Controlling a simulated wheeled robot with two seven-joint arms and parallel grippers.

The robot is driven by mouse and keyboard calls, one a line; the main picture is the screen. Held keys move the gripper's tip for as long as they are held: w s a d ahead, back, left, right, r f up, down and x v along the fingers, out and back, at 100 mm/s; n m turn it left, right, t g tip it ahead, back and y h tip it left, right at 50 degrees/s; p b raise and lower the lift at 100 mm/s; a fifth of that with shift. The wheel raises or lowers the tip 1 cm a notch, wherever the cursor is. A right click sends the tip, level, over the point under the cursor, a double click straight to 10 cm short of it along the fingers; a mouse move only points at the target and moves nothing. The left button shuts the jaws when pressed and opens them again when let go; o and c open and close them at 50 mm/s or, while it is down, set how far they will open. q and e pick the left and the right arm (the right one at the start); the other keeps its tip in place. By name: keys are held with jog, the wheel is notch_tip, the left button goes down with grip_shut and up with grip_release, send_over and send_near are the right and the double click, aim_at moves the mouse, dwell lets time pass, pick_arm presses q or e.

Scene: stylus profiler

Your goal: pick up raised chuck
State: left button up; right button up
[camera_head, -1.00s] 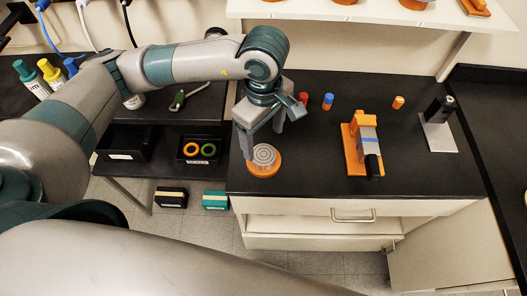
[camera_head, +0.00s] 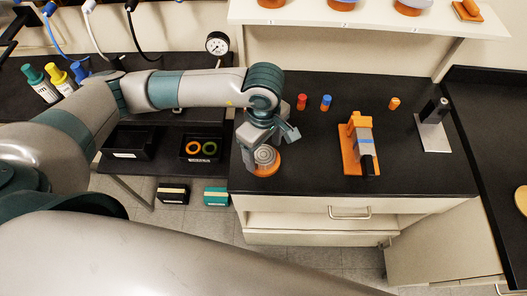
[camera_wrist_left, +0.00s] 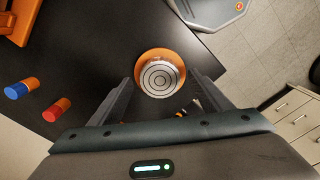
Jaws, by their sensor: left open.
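The raised chuck is a round silver disc with concentric rings (camera_head: 265,155) on an orange round base (camera_head: 267,171), near the front left edge of the black bench in the head view. It also shows between my fingers in the left wrist view (camera_wrist_left: 159,77). My left gripper (camera_head: 258,150) is open and pointed down over the chuck, one finger to each side. In the wrist view the chuck lies slightly beyond the fingertips, and contact cannot be told. The gripper hides part of the chuck in the head view. My right gripper is not in view.
An orange and grey device (camera_head: 359,146) stands to the right on the bench. A red cylinder (camera_head: 302,102), a blue cylinder (camera_head: 326,102) and an orange one (camera_head: 393,103) stand further back. A black stand (camera_head: 434,118) is at far right. Bins (camera_head: 200,148) sit left of the bench.

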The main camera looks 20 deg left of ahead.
aim_at(265, 156)
pick_arm(q)
jog(key=shift+f, duration=0.3)
jog(key=c, duration=1.3)
jog(key=shift+o, duration=0.2)
jog(key=shift+r, duration=0.1)
jog(key=shift+w+r+b, duration=0.1)
jog(key=shift+r+b, duration=0.7)
jog(key=shift+s+d+r+b, duration=0.1)
jog(key=shift+r+b, duration=0.3)
jog(key=shift+r, duration=0.2)
jog(key=shift+s+d+r+b, duration=0.1)
jog(key=shift+r+b, duration=0.25)
jog(key=shift+r, duration=0.2)
jog(key=s+d+r+b, duration=0.3)
jog(key=s+d+r, duration=0.3)
jog(key=s, duration=0.3)
jog(key=shift+s+d+r, duration=0.15)
jog(key=shift+r, duration=0.35)
